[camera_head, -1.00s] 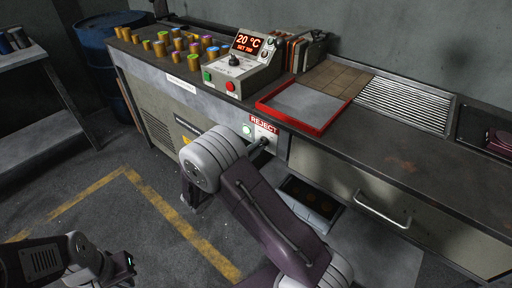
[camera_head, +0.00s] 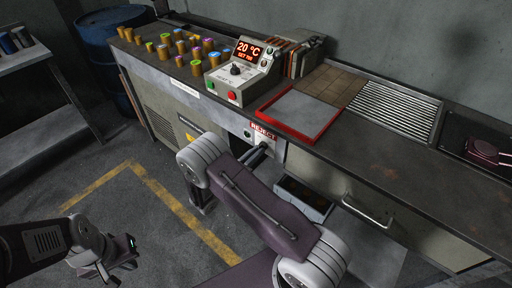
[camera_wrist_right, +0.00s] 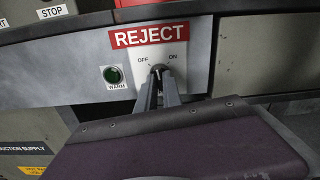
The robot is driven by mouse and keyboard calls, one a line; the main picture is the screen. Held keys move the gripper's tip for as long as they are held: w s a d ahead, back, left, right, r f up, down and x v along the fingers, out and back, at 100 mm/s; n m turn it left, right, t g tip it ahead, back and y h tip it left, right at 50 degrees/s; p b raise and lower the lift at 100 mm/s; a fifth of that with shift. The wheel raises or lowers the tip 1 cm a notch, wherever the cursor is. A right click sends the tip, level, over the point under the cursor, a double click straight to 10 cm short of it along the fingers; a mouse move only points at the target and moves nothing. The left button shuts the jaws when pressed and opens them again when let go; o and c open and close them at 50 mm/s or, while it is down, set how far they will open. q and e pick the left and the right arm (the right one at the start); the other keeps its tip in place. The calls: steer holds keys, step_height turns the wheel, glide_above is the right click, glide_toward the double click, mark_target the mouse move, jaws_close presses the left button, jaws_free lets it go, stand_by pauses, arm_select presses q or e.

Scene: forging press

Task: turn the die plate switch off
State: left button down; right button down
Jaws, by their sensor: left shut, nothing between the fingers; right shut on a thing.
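A small switch knob (camera_wrist_right: 158,70) with OFF printed to its left and ON to its right sits under a red REJECT sign (camera_wrist_right: 149,35) in the right wrist view. My right gripper (camera_wrist_right: 158,86) is shut on this knob, one finger on each side. The fingers hide most of the knob, so its pointing direction is hard to tell. A dark green lamp (camera_wrist_right: 112,75) marked WARM is left of it. In the head view my right gripper (camera_head: 258,151) reaches the bench front below the REJECT sign (camera_head: 263,132). My left gripper (camera_head: 132,258) is shut and empty, low over the floor.
A control box (camera_head: 242,72) reading 20 °C stands on the bench with green and red buttons. A red-framed plate (camera_head: 300,112) is right of it. Several cylinders (camera_head: 180,45) stand at the left. A drawer handle (camera_head: 368,210) juts out. Floor at the left is clear.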

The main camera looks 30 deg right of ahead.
steer(key=shift+n+p, duration=1.8)
steer(key=shift+n, duration=2.1)
steer(key=c, duration=1.5)
jaws_free()
steer(key=v, duration=0.9)
